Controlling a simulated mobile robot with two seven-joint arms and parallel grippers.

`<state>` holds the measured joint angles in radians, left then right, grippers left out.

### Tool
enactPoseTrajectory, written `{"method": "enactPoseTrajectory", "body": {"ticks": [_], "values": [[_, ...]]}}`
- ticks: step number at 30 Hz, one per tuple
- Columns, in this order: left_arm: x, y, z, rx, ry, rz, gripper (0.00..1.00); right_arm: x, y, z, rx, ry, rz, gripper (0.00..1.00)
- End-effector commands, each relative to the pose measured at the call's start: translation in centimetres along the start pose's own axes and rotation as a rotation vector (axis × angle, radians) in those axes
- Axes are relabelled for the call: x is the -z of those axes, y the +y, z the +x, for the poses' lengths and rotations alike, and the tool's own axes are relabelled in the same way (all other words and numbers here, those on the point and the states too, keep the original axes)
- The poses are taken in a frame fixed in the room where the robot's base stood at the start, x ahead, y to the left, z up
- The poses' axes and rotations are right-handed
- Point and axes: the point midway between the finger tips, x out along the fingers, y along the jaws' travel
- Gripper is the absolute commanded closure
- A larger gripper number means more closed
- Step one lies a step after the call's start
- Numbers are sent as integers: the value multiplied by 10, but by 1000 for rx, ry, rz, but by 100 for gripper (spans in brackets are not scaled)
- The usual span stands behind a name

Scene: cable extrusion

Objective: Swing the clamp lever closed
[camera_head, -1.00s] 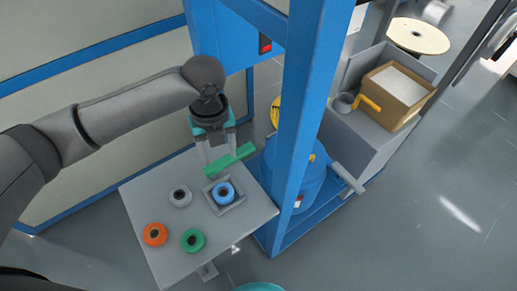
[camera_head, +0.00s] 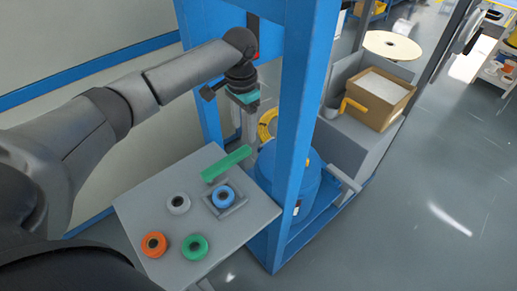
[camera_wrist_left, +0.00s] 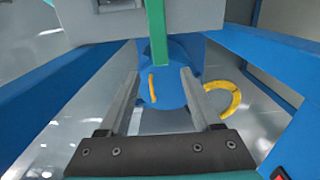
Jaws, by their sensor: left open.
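A long green bar (camera_head: 226,164), which I take to be the clamp lever, lies slantwise at the far edge of the grey table, behind a blue ring in a square holder. It also shows in the left wrist view (camera_wrist_left: 157,32), at the top. I cannot tell its pivot. My left gripper (camera_head: 246,128) hangs fingers down beyond the bar's right end, near the blue post. In the left wrist view (camera_wrist_left: 158,74) its two fingers are apart with nothing between them, and the bar is ahead of the tips. My right gripper is not in view.
The grey table (camera_head: 160,228) holds orange, green, grey and blue rings. A blue frame post (camera_head: 304,110) stands right of the gripper. A blue drum (camera_head: 290,190) and a yellow coil (camera_head: 266,124) are by the post. A cardboard box (camera_head: 378,98) is further right.

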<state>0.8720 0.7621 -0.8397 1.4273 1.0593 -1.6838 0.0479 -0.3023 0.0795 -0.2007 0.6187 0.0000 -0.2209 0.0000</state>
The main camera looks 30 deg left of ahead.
Motion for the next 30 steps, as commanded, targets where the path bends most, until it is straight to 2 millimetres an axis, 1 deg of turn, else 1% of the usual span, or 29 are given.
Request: {"method": "enactPoseTrajectory", "body": {"ticks": [5,12,15,20,27,30], "values": [[0,-1,18,-1,-2,-17,35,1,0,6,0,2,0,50],[-1,0,57,0,-2,-15,35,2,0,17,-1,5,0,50],[0,0,67,0,0,-13,35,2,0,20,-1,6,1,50],[0,-1,74,1,0,-12,35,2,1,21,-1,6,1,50],[0,-1,74,1,1,-12,35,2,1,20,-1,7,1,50],[0,-1,74,1,0,-12,46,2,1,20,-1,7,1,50]]}}
